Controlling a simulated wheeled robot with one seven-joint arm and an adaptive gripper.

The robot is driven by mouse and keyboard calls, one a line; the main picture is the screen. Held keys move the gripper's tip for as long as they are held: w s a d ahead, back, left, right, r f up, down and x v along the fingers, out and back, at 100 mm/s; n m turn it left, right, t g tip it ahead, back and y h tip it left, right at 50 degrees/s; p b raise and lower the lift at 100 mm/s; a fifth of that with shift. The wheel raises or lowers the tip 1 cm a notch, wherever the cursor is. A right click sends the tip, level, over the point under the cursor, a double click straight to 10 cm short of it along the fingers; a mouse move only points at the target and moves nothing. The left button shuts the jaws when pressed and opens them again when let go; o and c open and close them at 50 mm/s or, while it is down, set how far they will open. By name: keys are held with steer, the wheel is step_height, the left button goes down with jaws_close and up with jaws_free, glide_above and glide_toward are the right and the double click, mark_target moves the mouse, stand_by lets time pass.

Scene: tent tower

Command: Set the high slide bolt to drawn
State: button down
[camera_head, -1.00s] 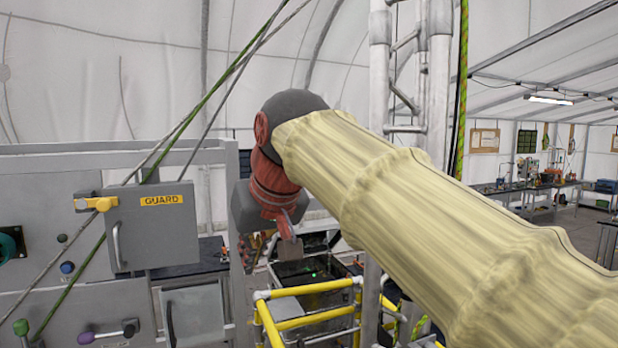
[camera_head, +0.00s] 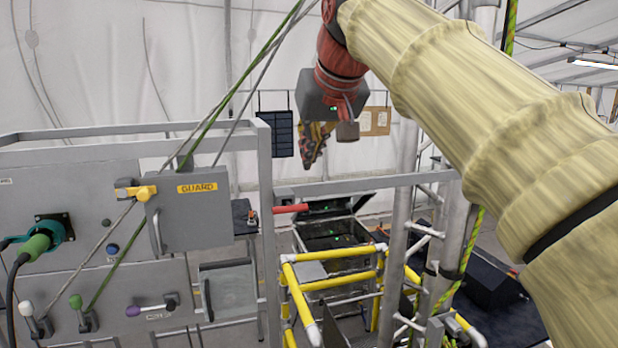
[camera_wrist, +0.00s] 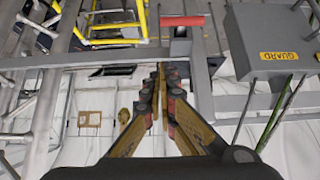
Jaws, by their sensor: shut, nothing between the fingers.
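A red handle (camera_head: 290,208) sticks out to the right beside a grey block on the upright post at the right end of the panel frame. It looks like the high slide bolt, but I cannot tell its position. It also shows in the wrist view (camera_wrist: 183,20), at the top, just beyond my fingers. My gripper (camera_head: 308,160) points down above and slightly right of the red handle, apart from it. In the wrist view, my gripper (camera_wrist: 160,75) has its fingers together and holds nothing.
A grey guard box (camera_head: 195,215) with a yellow latch (camera_head: 135,192) stands left of the post. Yellow railings (camera_head: 330,283) stand below right. A grey horizontal rail (camera_head: 370,183) runs right from the post to a metal truss (camera_head: 405,215).

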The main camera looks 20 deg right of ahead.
steer(key=p+x, duration=0.1)
steer(key=x, duration=0.8)
steer(key=s+f+b, duration=0.1)
steer(key=s, duration=0.8)
steer(key=shift+f+b, duration=0.25)
steer(key=shift+b, duration=0.05)
steer(key=shift+w, duration=0.1)
